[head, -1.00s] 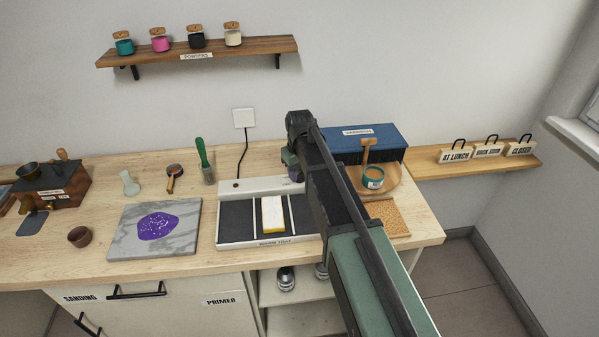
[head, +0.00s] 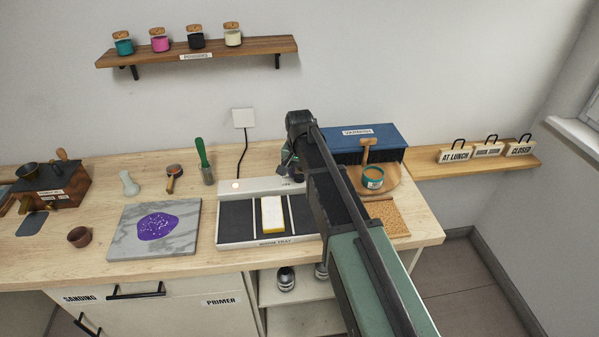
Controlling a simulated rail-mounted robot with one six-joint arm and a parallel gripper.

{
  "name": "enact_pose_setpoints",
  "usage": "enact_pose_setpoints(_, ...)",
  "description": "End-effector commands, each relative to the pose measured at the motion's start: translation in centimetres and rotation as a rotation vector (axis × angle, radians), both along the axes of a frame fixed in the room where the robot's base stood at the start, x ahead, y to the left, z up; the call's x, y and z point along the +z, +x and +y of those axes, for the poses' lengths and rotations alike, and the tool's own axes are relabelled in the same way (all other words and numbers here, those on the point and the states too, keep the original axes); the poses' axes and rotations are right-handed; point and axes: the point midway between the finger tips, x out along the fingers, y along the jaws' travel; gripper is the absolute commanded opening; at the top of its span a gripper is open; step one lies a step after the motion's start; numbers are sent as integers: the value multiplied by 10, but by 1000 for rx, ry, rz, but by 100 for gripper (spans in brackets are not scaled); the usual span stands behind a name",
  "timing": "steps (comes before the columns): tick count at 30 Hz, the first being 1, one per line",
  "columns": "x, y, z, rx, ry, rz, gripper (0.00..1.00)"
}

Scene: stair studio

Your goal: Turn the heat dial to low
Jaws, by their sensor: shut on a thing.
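The warming tray (head: 228,235) sits on the bench, with dark panels and a white frame. Small dark markings (head: 287,184) show at the right end of that strip. My gripper (head: 291,174) is down at this right end, shut on the heat dial. My arm and gripper cover the dial, so its pointer and setting cannot be read.
A yellow-and-white block (head: 272,214) lies on the tray. A marble slab (head: 118,238) with a purple patch is to the left. A green-handled brush (head: 205,160) stands behind. A blue box (head: 390,135), a teal tin (head: 373,183) and a cork mat (head: 392,220) are right of my arm.

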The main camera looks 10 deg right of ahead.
Motion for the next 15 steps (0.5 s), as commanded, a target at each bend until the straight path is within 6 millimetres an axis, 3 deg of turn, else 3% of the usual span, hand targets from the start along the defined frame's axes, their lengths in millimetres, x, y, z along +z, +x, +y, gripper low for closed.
enact_pose_setpoints(15,0,0,0,-86,1,1,15)
